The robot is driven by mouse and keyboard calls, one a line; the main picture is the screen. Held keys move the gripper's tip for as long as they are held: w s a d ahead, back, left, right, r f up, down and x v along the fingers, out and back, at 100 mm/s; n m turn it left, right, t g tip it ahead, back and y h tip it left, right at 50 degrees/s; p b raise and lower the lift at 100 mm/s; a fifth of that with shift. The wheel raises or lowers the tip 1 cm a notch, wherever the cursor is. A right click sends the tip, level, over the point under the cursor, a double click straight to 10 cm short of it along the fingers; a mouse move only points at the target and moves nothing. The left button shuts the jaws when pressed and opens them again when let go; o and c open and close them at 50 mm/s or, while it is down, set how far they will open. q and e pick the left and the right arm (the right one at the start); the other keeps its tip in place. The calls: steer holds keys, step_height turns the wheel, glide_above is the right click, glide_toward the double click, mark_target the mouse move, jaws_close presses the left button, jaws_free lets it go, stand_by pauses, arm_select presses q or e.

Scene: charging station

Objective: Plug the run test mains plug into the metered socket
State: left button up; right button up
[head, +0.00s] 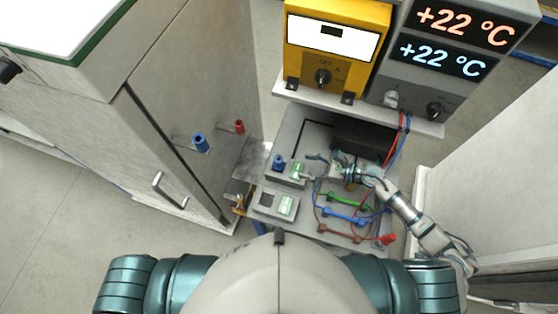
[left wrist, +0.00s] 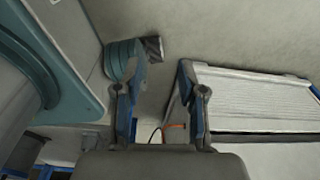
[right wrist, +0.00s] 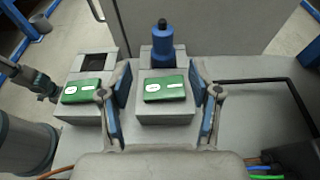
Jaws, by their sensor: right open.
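A blue plug (head: 278,162) stands upright at the rear socket box, behind its green rocker switch; it also shows in the right wrist view (right wrist: 162,42). A second socket box beside it has a bare dark socket recess (right wrist: 97,62) and a green switch (right wrist: 82,90). The frames do not label which socket is metered. My right gripper (head: 315,168) is open and empty, its fingers (right wrist: 158,82) on either side of the rear box's switch in the right wrist view, short of the blue plug. My left gripper (left wrist: 158,90) is open and empty, away from the plug.
A yellow meter (head: 335,40) and a grey temperature display unit (head: 445,60) stand behind the bench. Coloured leads (head: 345,215) and a red plug (head: 388,239) lie right of the boxes. A grey cabinet (head: 190,90) with blue and red fittings borders the left.

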mark_target(279, 158)
steer(key=x, duration=0.2)
steer(key=p+x, duration=0.1)
steer(key=x, duration=0.2)
steer(key=shift+w+a, duration=0.1)
steer(key=shift+w, duration=0.2)
steer(key=shift+w+a+f, duration=0.1)
steer(key=shift+a+f, duration=0.1)
steer(key=shift+a, duration=0.4)
steer(key=p+x, duration=0.1)
steer(key=x, duration=0.3)
steer(key=shift+w+a+r+p, duration=0.1)
steer(key=shift+w+a+p, duration=0.05)
steer(key=shift+p, duration=0.25)
steer(key=shift+a, duration=0.15)
jaws_close()
arm_select(q)
steer(key=r, duration=0.3)
steer(key=shift+w+r, duration=0.1)
steer(key=shift+w, duration=0.25)
